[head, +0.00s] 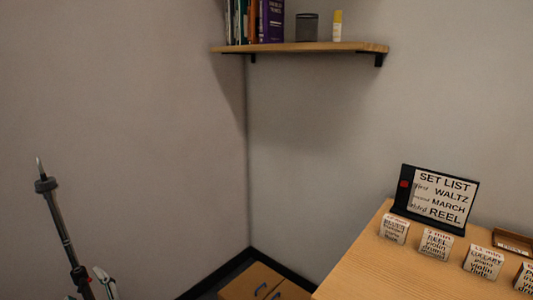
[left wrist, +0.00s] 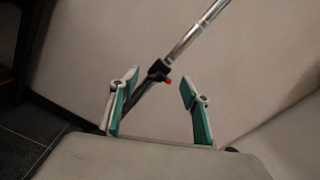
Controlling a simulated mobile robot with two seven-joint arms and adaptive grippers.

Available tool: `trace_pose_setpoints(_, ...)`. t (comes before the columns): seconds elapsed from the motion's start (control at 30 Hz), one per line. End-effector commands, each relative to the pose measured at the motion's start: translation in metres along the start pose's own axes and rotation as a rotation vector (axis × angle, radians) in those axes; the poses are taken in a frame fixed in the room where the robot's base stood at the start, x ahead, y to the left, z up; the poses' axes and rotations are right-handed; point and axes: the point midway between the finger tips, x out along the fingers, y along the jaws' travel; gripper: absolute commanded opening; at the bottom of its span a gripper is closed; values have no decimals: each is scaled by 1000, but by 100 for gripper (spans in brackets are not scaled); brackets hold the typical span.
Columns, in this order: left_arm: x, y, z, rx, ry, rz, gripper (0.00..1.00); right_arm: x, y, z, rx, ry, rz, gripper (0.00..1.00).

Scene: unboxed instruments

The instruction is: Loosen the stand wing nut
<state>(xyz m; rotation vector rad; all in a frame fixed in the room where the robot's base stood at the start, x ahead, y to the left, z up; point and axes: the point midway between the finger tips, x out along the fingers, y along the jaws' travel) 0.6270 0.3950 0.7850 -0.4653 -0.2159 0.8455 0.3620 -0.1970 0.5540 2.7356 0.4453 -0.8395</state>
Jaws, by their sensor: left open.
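The stand (head: 62,225) is a slim grey pole with a dark collar near its pointed top, leaning at the left of the head view. In the left wrist view the silver pole (left wrist: 197,34) runs down into a black clamp (left wrist: 158,70) with a small red knob (left wrist: 168,81), which appears to be the wing nut. My left gripper (left wrist: 159,92) is open, its green-padded fingers on either side of the clamp in the picture. The knob appears beyond the fingertips; contact does not show. Pale finger parts (head: 104,281) show beside the lower pole in the head view. My right gripper is not in view.
A wooden table (head: 365,272) at the right holds a set list board (head: 437,197) and several small cards (head: 436,246). A shelf (head: 300,48) with books is on the back wall.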

Motion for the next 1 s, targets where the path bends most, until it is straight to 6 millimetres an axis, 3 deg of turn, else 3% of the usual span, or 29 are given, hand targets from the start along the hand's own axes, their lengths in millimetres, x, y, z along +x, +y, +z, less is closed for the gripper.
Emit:
trace_pose_setpoints(0.03,-1,3,-5,6,4,2,47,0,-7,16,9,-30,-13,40)
trace_pose_setpoints(0.7,-56,4,-6,6,7,3,47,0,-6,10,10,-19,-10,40)
trace_pose_setpoints(1.0,-60,3,-4,5,3,2,47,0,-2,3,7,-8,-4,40)
